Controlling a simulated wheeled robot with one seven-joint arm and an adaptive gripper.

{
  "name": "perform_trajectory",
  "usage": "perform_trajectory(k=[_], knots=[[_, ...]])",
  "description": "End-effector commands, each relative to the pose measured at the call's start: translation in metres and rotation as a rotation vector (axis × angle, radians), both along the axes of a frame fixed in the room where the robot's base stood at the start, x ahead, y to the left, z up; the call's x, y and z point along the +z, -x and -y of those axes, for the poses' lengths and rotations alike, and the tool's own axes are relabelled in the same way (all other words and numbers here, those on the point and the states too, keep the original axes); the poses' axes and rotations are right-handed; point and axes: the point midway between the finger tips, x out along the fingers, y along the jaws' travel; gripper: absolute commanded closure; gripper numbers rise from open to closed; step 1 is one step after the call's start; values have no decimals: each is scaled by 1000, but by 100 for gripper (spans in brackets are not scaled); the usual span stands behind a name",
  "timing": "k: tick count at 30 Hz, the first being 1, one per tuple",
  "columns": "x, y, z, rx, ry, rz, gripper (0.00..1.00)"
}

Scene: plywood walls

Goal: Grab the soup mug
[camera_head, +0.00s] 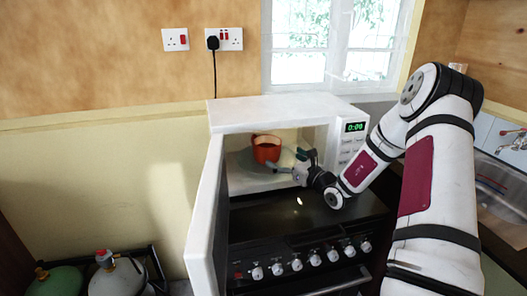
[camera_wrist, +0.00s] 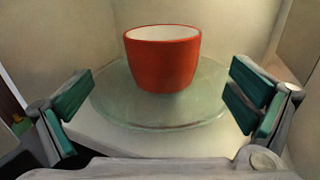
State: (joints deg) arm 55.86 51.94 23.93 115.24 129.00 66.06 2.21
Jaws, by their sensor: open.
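An orange-red soup mug (camera_head: 266,149) with a pale inside stands upright in the open microwave (camera_head: 285,107). In the wrist view the mug (camera_wrist: 162,62) sits on the round glass turntable (camera_wrist: 130,112), ahead of my gripper and roughly centred between the fingers. My gripper (camera_wrist: 160,100) is open and empty, with one green-padded finger on each side. In the head view my gripper (camera_head: 290,170) is at the microwave opening, just right of and in front of the mug. The fingers do not touch the mug. No handle shows clearly in the wrist view.
The microwave door (camera_head: 207,215) hangs open at the left of the opening. The microwave stands above a black stove (camera_head: 300,250) with several knobs. A sink (camera_head: 500,185) is at the right. Gas bottles (camera_head: 117,277) stand at lower left. The microwave walls leave limited side room.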

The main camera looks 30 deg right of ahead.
Motion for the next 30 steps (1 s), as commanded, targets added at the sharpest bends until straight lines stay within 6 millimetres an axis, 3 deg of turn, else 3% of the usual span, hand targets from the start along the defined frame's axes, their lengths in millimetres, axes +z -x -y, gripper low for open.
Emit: perform_trajectory(k=[3,9,17,24,30], knots=[[0,-25,-5,4,1,2,0],[0,-55,-9,4,3,1,0],[1,-73,-11,4,1,1,0],[2,-106,-12,4,2,1,0],[2,-116,-14,3,2,-1,0]])
